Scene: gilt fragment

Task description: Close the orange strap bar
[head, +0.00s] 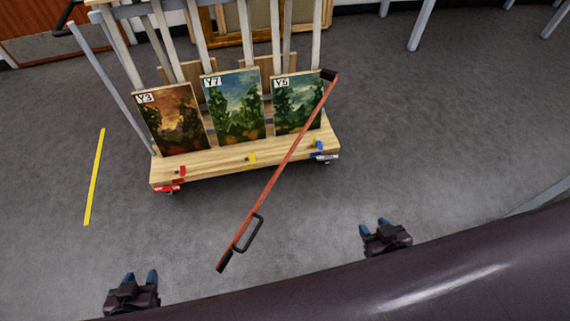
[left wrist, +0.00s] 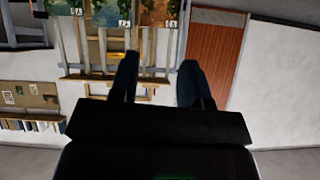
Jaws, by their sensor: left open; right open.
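The orange strap bar (head: 277,174) is a long thin bar with black ends and a black handle (head: 249,233) near its lower end. In the head view it slants from the cart's right side down to the left, swung out in front of the cart. My left gripper (head: 140,279) is open and empty at the lower left, well left of the handle. My right gripper (head: 372,224) is open and empty, to the right of the handle. The left fingers also show open in the left wrist view (left wrist: 157,80), with nothing between them.
A wooden cart (head: 222,164) holds three paintings labelled Y3 (head: 175,122), Y7 (head: 236,108) and Y5 (head: 294,104) between upright posts. A yellow floor strip (head: 95,177) lies to its left. Grey floor around the cart is clear. A dark curved surface (head: 420,275) fills the lower right.

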